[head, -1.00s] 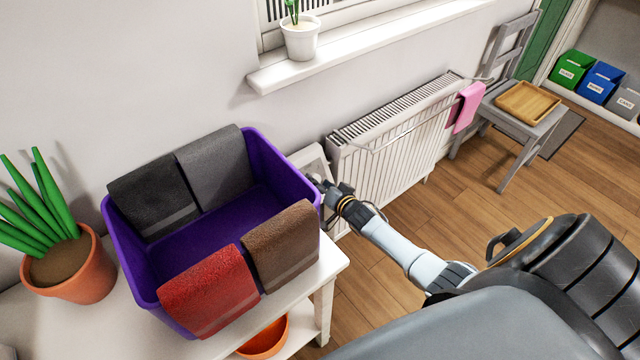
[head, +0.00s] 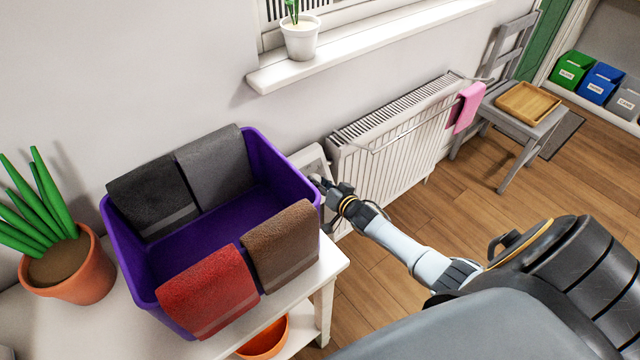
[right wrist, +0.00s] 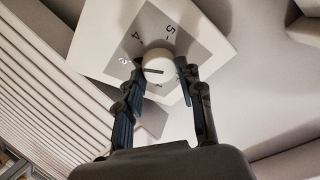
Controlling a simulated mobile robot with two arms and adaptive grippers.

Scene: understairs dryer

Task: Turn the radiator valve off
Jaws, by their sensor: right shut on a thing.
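The radiator valve is a round white knob (right wrist: 157,68) with a dark pointer line, in the right wrist view. It sits on a white plate with a grey dial face (right wrist: 150,28) marked with numbers; 3, 4 and 5 can be read. My right gripper (right wrist: 158,75) has its two fingers on either side of the knob and is shut on it. In the head view my right gripper (head: 326,190) reaches the plate (head: 310,160) at the radiator's left end; the knob is mostly hidden there. My left gripper is not in view.
The white radiator (head: 390,150) with a pink cloth (head: 467,108) stands right of the gripper. A purple crate (head: 255,165) with several towels sits on a white table (head: 328,268) close to its left. A grey chair (head: 530,122) is farther right.

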